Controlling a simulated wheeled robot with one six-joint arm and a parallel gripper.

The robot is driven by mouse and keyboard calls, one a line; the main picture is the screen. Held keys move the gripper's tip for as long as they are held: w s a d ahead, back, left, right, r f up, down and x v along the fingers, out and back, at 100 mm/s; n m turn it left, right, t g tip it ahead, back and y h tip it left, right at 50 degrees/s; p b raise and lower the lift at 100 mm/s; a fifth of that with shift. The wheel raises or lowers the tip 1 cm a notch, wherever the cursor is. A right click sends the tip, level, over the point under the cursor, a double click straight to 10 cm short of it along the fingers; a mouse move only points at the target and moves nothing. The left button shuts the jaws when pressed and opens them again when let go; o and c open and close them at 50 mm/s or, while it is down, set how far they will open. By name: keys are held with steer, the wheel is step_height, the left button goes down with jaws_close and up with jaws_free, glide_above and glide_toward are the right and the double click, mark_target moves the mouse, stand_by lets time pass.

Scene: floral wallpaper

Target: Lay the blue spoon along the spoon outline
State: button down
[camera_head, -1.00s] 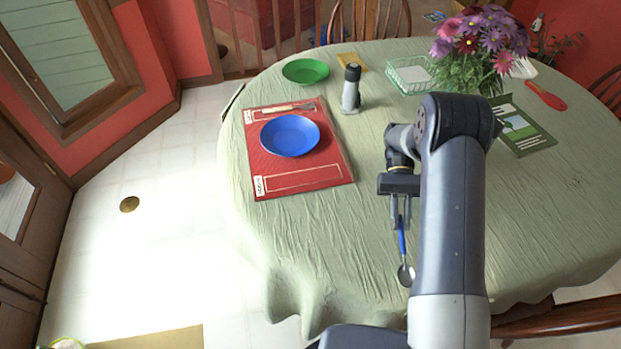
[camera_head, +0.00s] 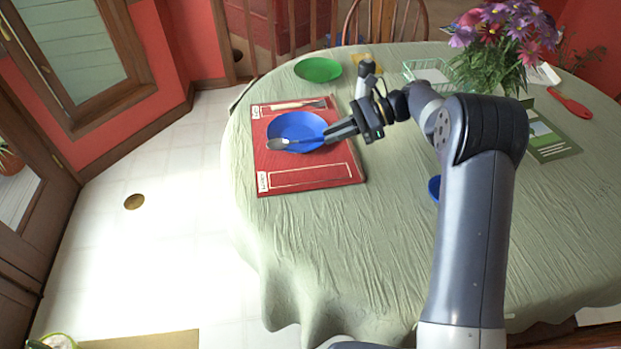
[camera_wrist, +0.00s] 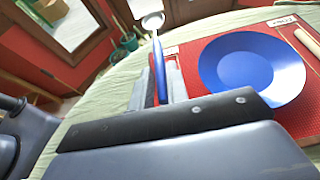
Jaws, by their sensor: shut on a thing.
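My gripper (camera_head: 336,136) is shut on the blue spoon, with its jaws around the blue handle (camera_wrist: 160,68). The spoon's metal bowl (camera_head: 277,144) points left in the head view, in front of the lower part of the blue plate (camera_head: 292,124). The spoon seems held above the red mat (camera_head: 345,163); its exact height is unclear. A pale outlined strip (camera_head: 300,187) runs along the mat's near side, with a white label at its left end; I take it as the spoon outline. It is bare. In the wrist view the spoon bowl (camera_wrist: 152,21) points away, left of the plate (camera_wrist: 245,68).
A pale-handled utensil (camera_head: 297,104) lies in the mat's far strip. A green plate (camera_head: 318,69), a grey and black shaker (camera_head: 366,72), a green basket (camera_head: 425,72) and flowers (camera_head: 500,45) stand farther back. A blue object (camera_head: 434,186) is partly hidden behind my arm. The near tablecloth is clear.

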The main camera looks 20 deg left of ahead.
mark_target(335, 172)
steer(key=shift+w+d+f+b, duration=0.1)
steer(key=shift+d+f+b, duration=0.25)
steer(key=shift+b, duration=1.5)
step_height(335, 172, down, 9)
steer(key=shift+f+b, duration=0.15)
steer(key=shift+b, duration=0.4)
steer(key=shift+f, duration=0.15)
steer(key=shift+f, duration=0.4)
steer(key=c, duration=1.4)
jaws_free()
steer(key=shift+f, duration=0.25)
